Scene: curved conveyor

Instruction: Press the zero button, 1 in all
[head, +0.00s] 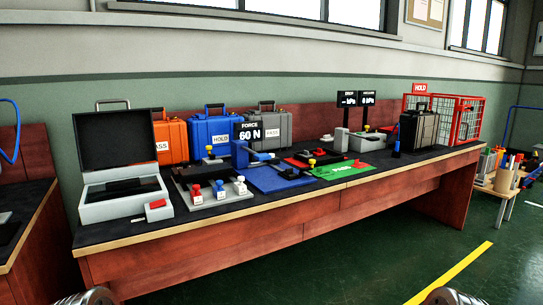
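No button with a readable zero label shows; it is too small or hidden to tell. A blue device (240,155) stands mid-bench with a black display (250,131) reading FORCE 60 N. Two small black displays stand farther right: the left one (348,98) shows dashes and kPa, the right one (368,98) reads 0 kPa. Grey units (362,143) sit below them. Only rounded metal parts of my arms show at the bottom left and bottom right edges. Neither gripper's fingers are in view.
The long bench (220,240) holds an open grey case (122,196), several knobbed stamps (220,190), a blue mat (280,179), and a green mat (343,171). Orange (171,141), blue (212,133) and grey (270,127) cases stand behind. A red cage (468,118) is at right.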

